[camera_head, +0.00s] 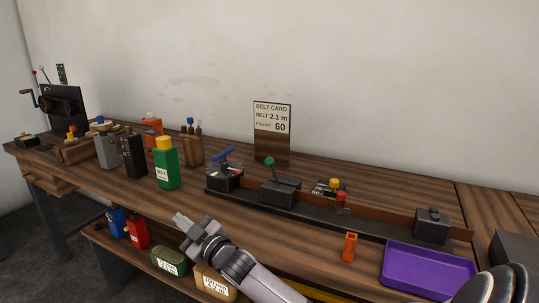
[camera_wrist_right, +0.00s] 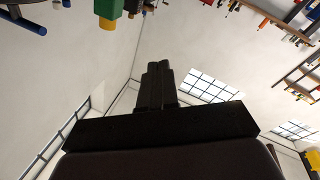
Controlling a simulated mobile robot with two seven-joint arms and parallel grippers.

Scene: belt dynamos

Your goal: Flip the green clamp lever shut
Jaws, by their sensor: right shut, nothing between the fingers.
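The green clamp lever (camera_head: 269,164) stands up, leaning a little, from a dark clamp block (camera_head: 280,192) on the black rail at the middle of the bench. My right gripper (camera_head: 181,219) is shut and empty. In the picture it is left of and below the clamp, in front of the bench, well apart from the lever. Its closed fingers also show in the right wrist view (camera_wrist_right: 158,75), where I cannot make out the green lever. My left gripper is not in view.
A blue-handled clamp (camera_head: 223,176) sits left of the green one on the rail (camera_head: 310,211). A green bottle with a yellow cap (camera_head: 165,166) stands farther left. An orange piece (camera_head: 349,247) and a purple tray (camera_head: 428,268) are at right. A belt card (camera_head: 272,117) stands behind.

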